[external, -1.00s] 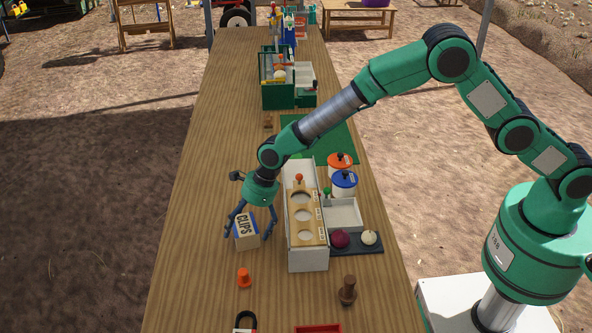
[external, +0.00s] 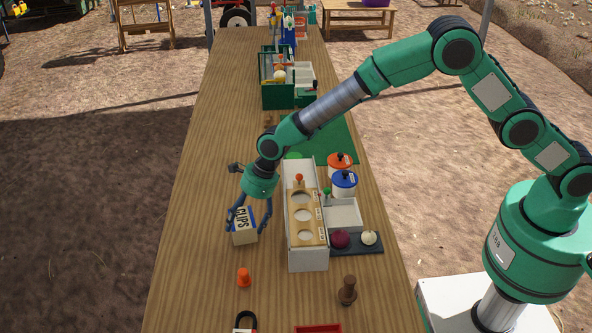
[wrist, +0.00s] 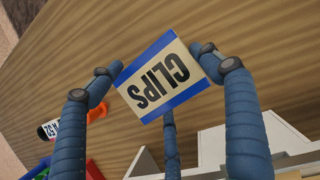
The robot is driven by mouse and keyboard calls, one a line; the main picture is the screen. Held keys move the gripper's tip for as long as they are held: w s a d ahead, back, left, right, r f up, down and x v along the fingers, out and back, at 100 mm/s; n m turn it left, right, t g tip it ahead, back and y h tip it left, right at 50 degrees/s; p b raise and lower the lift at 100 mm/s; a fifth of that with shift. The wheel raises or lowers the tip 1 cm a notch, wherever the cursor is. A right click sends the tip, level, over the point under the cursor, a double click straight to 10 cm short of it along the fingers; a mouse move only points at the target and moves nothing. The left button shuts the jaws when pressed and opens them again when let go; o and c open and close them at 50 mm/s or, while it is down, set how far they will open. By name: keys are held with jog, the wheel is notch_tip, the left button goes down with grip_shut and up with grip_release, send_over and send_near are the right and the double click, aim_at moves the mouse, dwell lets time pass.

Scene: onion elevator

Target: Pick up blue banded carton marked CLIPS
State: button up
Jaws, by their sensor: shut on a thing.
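The blue banded carton (external: 243,236) marked CLIPS is cream with blue edge bands, left of the long white box on the wooden table. In the wrist view the carton (wrist: 160,75) lies between my blue fingers, its lettering toward the camera and turned upside down at a slant. My gripper (external: 248,223) is shut on the carton, with fingers on its opposite sides and a third finger below it in the wrist view. The carton looks slightly tilted. Whether its underside is clear of the table is hard to tell.
The white box (external: 308,258) with a holed wooden insert stands close to the right. An orange cone-like piece (external: 244,278) is in front, with a brown peg (external: 347,290) to the right. A green crate (external: 278,98) stands farther back. The table's left side is bare.

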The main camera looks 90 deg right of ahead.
aim_at(243, 218)
notch_tip(243, 218, up, 7)
jog(key=shift+r+p, duration=0.1)
jog(key=shift+p, duration=0.6)
